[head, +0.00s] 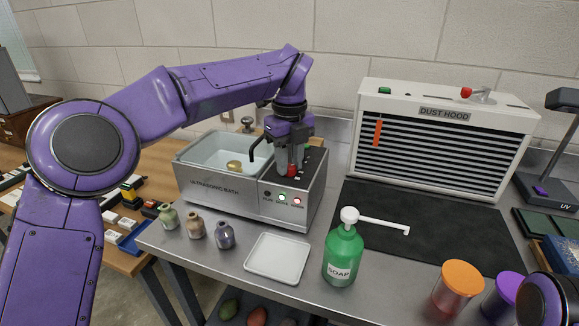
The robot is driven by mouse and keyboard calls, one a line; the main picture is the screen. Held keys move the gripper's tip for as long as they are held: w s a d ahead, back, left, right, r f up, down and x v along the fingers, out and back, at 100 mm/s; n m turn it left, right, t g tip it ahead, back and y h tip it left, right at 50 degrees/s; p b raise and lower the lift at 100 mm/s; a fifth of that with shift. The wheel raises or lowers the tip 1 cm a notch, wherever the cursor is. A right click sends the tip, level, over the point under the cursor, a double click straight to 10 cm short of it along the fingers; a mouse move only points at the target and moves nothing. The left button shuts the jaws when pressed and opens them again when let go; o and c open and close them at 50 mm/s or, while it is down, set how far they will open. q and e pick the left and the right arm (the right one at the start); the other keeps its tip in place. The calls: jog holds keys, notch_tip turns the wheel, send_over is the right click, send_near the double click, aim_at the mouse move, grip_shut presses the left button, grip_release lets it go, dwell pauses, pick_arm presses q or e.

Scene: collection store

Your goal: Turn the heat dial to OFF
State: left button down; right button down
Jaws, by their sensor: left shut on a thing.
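The ultrasonic bath (230,200) stands on the steel bench, with its control panel on the right side. My left gripper (289,168) points down over that panel. Its fingers are shut on the heat dial, which they mostly hide. A small red part (291,171) shows at the fingertips. The dial's pointer and OFF mark cannot be made out. Small indicator lamps (283,198) sit on the front below the panel, one glowing green and one red. My right gripper is not in view.
The bath's open basin (222,153) holds a gold-coloured object. Small bottles (195,225), a white tray (276,257) and a green soap pump (343,255) stand in front. A dust hood (440,140) and dark mat (420,225) are on the right.

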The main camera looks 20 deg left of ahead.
aim_at(290, 166)
pick_arm(q)
jog(key=n+b, duration=0.2)
jog(key=n, duration=0.2)
jog(key=shift+f+b, duration=0.2)
jog(key=shift+b, duration=0.2)
jog(key=shift+r+n+b, duration=0.15)
jog(key=shift+n+b, duration=0.65)
jog(key=shift+n, duration=0.8)
jog(key=c, duration=0.8)
grip_release()
jog(key=shift+r, duration=0.1)
notch_tip(290, 166, up, 10)
jog(key=p, duration=0.5)
jog(key=shift+r, duration=0.2)
